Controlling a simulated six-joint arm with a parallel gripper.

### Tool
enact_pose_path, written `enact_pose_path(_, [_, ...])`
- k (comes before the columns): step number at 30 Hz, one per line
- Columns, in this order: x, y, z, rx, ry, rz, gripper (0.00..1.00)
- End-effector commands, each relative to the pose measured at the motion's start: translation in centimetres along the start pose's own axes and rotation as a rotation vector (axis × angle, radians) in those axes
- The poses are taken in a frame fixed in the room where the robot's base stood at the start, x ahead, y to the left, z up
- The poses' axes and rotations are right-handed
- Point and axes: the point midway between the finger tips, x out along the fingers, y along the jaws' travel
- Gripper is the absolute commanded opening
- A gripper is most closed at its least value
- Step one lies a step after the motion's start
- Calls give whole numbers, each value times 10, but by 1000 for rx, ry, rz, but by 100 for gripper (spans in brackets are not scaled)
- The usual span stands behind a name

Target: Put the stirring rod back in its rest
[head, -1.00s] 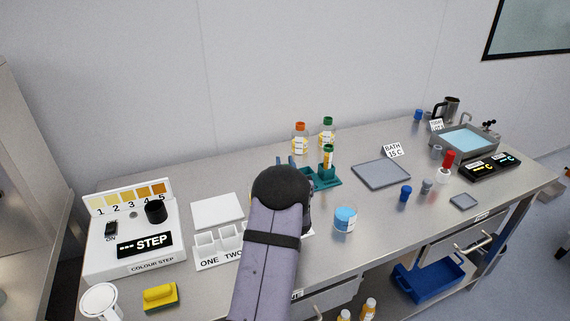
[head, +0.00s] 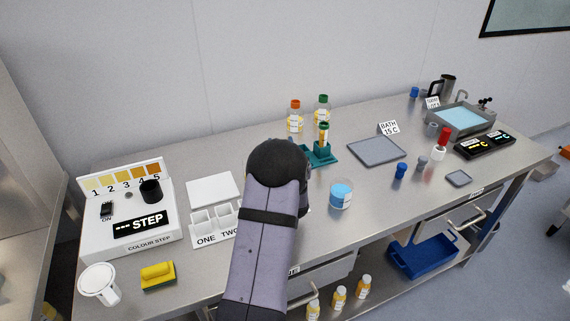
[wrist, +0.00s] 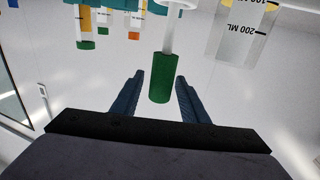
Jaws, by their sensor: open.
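A rod with a green cylindrical grip (wrist: 163,80) and a pale thin shaft (wrist: 167,38) shows in the wrist view, which looks upside down. I take it to be the stirring rod. My gripper (wrist: 158,84) is open, with its blue fingers on either side of the green grip; I cannot tell whether they touch it. In the head view my arm hides my gripper and the rod.
A beaker of blue liquid (head: 341,195) stands right of my arm. A teal stand (head: 322,155) holding a green-capped tube, and bottles with orange and green caps (head: 295,118), are behind. White ONE/TWO bins (head: 215,223) are left. A grey mat (head: 376,151) lies further right.

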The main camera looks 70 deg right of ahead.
Motion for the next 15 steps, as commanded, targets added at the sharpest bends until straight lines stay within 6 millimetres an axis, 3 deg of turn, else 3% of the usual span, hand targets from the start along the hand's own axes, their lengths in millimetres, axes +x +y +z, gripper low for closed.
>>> enact_pose_path(15, [-79,0,2,-1,0,1,41])
